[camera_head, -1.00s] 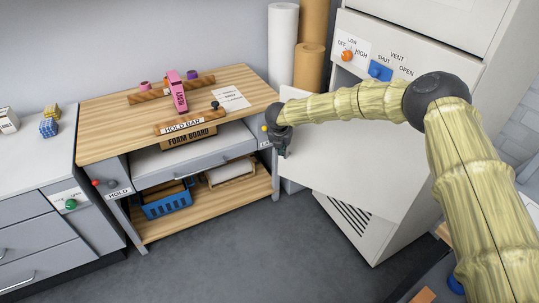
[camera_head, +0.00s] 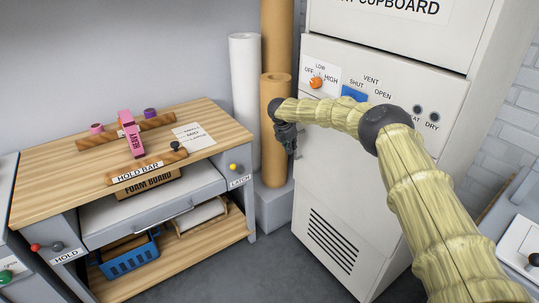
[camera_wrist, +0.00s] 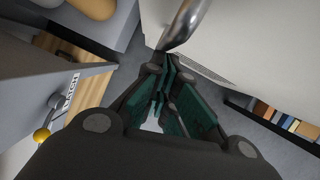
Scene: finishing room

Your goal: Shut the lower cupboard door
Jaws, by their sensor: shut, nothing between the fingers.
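The cupboard's pale lower door (camera_head: 345,160) is below the control panel and looks flush or nearly flush with the front. My arm hides its upper part, so I cannot tell whether a thin gap is left. My gripper (camera_head: 290,143) is at the door's left edge, pointing down, with its fingers shut and empty. In the wrist view the fingertips (camera_wrist: 167,66) are close to a metal bar handle (camera_wrist: 187,22) on the pale door (camera_wrist: 235,35). I cannot tell whether they touch it.
Left of the cupboard stand a white roll (camera_head: 244,90) and brown rolls (camera_head: 275,120). A wooden workbench (camera_head: 100,170) with a drawer and a yellow-knobbed latch is further left. Grey floor (camera_head: 235,275) is clear in front. A grey counter (camera_head: 515,230) is at the right.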

